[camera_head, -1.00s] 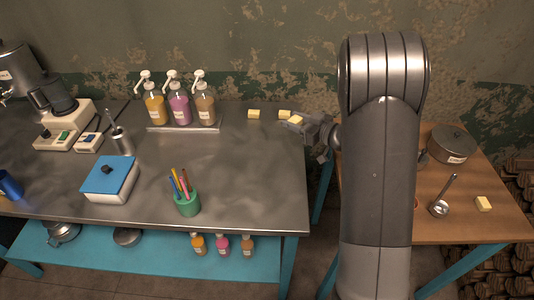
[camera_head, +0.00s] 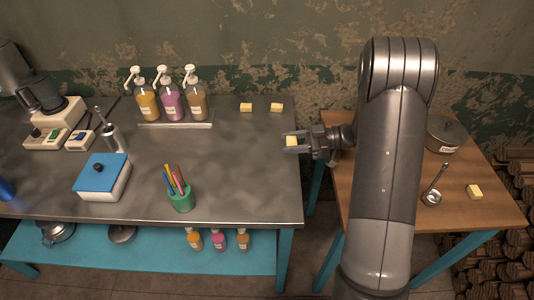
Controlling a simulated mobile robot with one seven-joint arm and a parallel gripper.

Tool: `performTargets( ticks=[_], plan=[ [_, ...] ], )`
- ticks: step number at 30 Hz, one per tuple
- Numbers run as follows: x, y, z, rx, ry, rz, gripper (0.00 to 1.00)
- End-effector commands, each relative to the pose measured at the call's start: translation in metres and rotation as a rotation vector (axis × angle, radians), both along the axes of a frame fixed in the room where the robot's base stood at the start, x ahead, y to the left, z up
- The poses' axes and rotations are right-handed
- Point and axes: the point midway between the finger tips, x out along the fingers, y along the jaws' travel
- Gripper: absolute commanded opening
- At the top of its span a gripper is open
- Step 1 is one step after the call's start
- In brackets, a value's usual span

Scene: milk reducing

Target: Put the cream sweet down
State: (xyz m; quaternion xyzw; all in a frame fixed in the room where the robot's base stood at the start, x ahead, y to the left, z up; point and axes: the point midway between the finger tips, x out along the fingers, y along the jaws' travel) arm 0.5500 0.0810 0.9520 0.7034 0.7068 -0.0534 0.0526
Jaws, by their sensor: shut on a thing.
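My gripper (camera_head: 291,142) is at the right edge of the metal table (camera_head: 230,160). It is shut on a small pale yellow block (camera_head: 292,141), which looks like the cream sweet. I cannot tell whether the block touches the table or hangs just above it. Two similar yellow blocks, one (camera_head: 246,107) and another (camera_head: 277,107), lie side by side at the table's back right. A further yellow block (camera_head: 475,192) lies on the wooden table (camera_head: 382,208) at the right.
Pump bottles (camera_head: 170,104) stand on a tray at the back. A green pen cup (camera_head: 181,198) and a blue-lidded box (camera_head: 103,177) stand nearer the front. A pot (camera_head: 446,137) and a ladle (camera_head: 433,194) are on the wooden table. The metal table's middle right is clear.

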Motion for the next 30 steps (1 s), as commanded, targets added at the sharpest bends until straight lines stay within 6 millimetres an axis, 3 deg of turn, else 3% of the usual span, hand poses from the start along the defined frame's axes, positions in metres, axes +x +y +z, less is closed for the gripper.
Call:
performTargets(
  ticks=[6,10,17,24,30],
  plan=[
    [0.013,0.047,-0.029,0.000,0.002,0.004,0.19],
    [0.018,0.062,-0.038,0.000,0.000,0.001,0.19],
    [0.020,0.067,-0.051,0.000,0.001,-0.001,0.19],
    [0.020,0.067,-0.080,-0.001,0.001,-0.001,0.19],
    [0.020,0.067,-0.081,0.000,-0.002,-0.002,0.19]
  ],
)
